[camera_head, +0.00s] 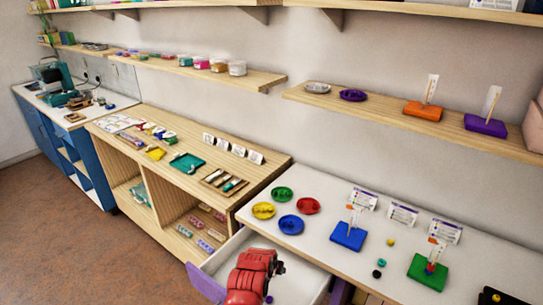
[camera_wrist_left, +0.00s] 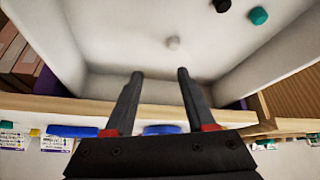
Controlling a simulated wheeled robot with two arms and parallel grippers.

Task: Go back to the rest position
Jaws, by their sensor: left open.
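My left arm, red, reaches in from the bottom of the head view over an open white drawer (camera_head: 312,286). On the white tabletop stand a blue board (camera_head: 348,237) and a green board (camera_head: 428,273), each with a card and pegs. My right gripper is not in view.
Red (camera_head: 307,206), yellow (camera_head: 263,211), green (camera_head: 282,194) and blue dishes (camera_head: 291,225) sit on the white tabletop. Loose beads lie between the boards, one yellow (camera_head: 390,242). A wooden shelf (camera_head: 390,115) runs above. Open brown floor (camera_head: 80,220) lies at the left.

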